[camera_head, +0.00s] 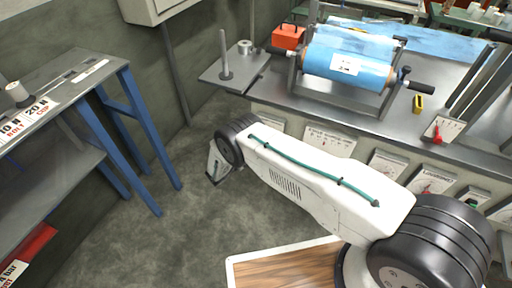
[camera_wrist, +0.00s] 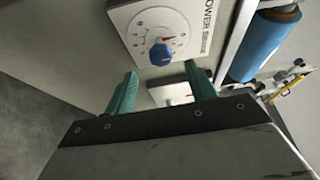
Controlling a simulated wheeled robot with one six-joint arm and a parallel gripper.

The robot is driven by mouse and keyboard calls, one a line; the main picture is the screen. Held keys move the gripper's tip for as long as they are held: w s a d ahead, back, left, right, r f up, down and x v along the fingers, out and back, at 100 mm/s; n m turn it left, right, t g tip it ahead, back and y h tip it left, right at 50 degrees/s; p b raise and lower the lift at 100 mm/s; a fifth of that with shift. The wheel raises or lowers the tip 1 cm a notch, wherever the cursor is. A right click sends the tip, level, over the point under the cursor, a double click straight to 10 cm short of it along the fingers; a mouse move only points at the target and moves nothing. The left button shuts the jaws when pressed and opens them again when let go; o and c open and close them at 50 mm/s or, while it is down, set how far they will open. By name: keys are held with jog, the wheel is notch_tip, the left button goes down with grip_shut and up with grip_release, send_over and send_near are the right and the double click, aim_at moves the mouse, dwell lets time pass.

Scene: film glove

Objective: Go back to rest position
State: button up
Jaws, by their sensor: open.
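My gripper (camera_wrist: 160,90) shows in the wrist view with its two green fingers apart and nothing between them. Beyond the fingertips is a panel labelled POWER (camera_wrist: 190,25) with a blue knob (camera_wrist: 161,54) and a dial around it. The fingers appear apart from the panel. In the head view my white arm reaches to the left in front of the bench, and the gripper end (camera_head: 217,165) hangs over the floor near the bench's left end. The fingers are mostly hidden there.
A grey bench (camera_head: 272,90) holds a blue film roll (camera_head: 350,62) on a stand, an orange box (camera_head: 289,36) and a yellow item (camera_head: 418,104). Dial panels (camera_head: 330,139) line its front. A blue-legged table (camera_head: 100,70) stands at left. Grey floor (camera_head: 190,235) between them is clear.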

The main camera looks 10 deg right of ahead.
dwell(0.4)
jog(key=s+d+m+g, duration=0.45)
jog(key=s+m, duration=0.25)
jog(key=m, duration=0.3)
jog(key=s+d+r+m+g+y, duration=0.1)
jog(key=s+r+m+g+y, duration=0.2)
jog(key=r+m, duration=0.65)
jog(key=s+d+r+m+g+y, duration=0.2)
jog(key=s+r+m+g, duration=0.25)
jog(key=r, duration=1.05)
jog(key=s+d+r+m+g+y, duration=0.15)
jog(key=s+r+m, duration=0.45)
jog(key=r, duration=0.6)
jog(key=s+d+r+m+t+y, duration=0.2)
jog(key=s+r+m+y, duration=0.2)
jog(key=s+r, duration=0.6)
jog(key=s+d+r+m+t+y, duration=0.2)
jog(key=s+r+m+t+y, duration=0.1)
jog(key=s+r+m, duration=0.5)
jog(key=shift+s+d+r+y, duration=0.25)
jog(key=shift+s+r+y, duration=1)
jog(key=shift+s, duration=2)
